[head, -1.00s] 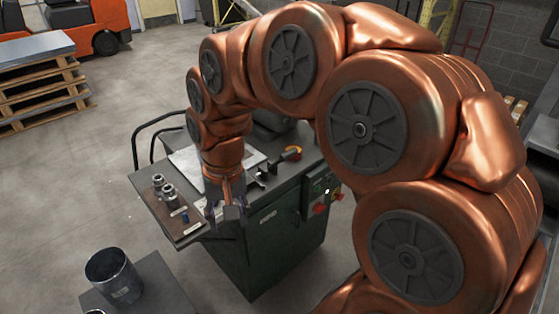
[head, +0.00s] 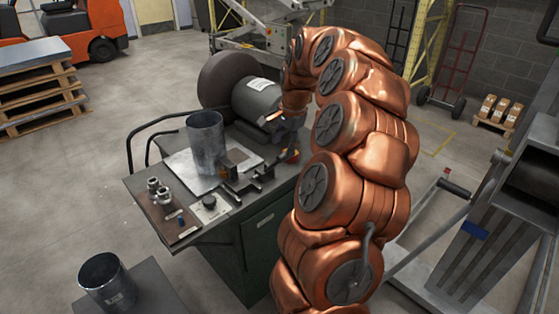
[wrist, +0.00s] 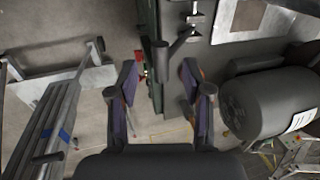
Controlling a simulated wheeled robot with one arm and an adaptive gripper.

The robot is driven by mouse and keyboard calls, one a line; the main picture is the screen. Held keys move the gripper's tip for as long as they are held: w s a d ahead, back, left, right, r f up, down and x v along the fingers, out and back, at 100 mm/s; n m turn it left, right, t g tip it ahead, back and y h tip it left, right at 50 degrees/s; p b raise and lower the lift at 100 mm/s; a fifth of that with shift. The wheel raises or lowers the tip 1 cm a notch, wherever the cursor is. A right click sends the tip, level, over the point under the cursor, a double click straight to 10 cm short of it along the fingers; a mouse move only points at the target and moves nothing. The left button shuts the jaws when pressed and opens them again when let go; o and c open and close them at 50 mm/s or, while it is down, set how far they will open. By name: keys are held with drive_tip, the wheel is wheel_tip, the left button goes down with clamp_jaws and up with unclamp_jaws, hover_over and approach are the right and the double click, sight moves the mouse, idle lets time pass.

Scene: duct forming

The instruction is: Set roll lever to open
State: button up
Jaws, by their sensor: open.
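A dark lever with a round-ended handle (wrist: 161,53) shows in the wrist view, sticking out past the edge of the green machine (head: 262,232). I take it for the roll lever. My gripper (wrist: 158,76) is open and empty, with its two purple-sided fingers apart. The handle end lies just ahead of the fingertips, between their lines; I cannot tell whether they touch it. In the head view my gripper is at the machine's right side below the motor, mostly hidden by my arm, with an orange-red part (head: 293,155) close by.
A grey motor (head: 257,100) stands at the back of the machine top. A metal cylinder (head: 206,145) stands on a pale plate there. Another metal cylinder (head: 107,283) stands on a lower table at front left. A slatted grey metal frame (head: 470,245) stands at the right.

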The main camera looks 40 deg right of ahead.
sight(280, 157)
drive_tip(key=p+x, duration=0.1)
drive_tip(key=x, duration=0.6)
drive_tip(key=shift+a+f+p, duration=0.1)
drive_tip(key=shift+f+p, duration=0.1)
drive_tip(key=shift+p, duration=0.1)
drive_tip(key=shift+c, duration=0.3)
clamp_jaws()
